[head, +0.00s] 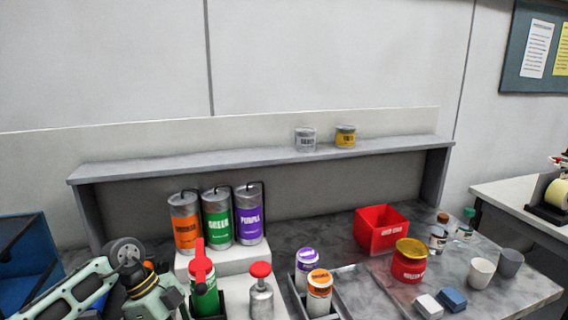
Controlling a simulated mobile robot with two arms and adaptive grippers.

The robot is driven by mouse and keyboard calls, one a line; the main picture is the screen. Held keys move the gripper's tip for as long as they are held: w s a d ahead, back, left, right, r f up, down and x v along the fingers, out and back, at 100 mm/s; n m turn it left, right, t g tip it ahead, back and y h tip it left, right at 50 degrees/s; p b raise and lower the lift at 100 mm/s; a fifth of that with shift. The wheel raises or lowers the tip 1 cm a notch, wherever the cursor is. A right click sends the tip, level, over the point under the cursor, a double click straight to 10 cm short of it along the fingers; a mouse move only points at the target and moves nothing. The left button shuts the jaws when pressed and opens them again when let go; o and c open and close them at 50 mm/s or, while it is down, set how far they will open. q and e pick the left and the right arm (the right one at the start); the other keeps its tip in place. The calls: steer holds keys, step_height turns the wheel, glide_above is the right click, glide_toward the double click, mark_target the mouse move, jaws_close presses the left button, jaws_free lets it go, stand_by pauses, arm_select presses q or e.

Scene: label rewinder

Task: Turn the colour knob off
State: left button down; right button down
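No part in view is clearly marked as the colour knob. A red handle (201,263) with an upright lever sits on top of a green-labelled can (205,298) at the front left of the bench. A separate red cap or knob (260,269) tops a grey metal bottle (261,298) just to its right. My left arm comes in at the lower left and bends down out of the frame beside the green-labelled can; its gripper is not visible. My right arm and gripper are not in view.
Orange (185,226), green (217,219) and purple (249,216) cans stand on a white step (225,262). Purple and orange jars sit in a dark tray (341,303). A red bin (381,229), red tin (409,262), cups and blocks occupy the right. A shelf (240,158) spans behind.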

arm_select(q)
steer(key=shift+w+d, duration=0.1)
steer(key=shift+d, duration=0.2)
stand_by(0.4)
steer(key=shift+d+p, duration=0.25)
steer(key=shift+p, duration=0.1)
stand_by(0.4)
steer(key=shift+r, duration=0.1)
steer(key=shift+w+p, duration=0.35)
steer(key=shift+p, duration=0.45)
steer(key=shift+w+d+p, duration=0.25)
steer(key=shift+w+p, duration=0.2)
steer(key=shift+p, duration=0.35)
steer(key=shift+w+a, duration=0.15)
steer(key=shift+w, duration=0.05)
steer(key=r+p, duration=0.5)
steer(key=r, duration=0.1)
steer(key=shift+a+p, duration=0.25)
steer(key=shift+p, duration=0.15)
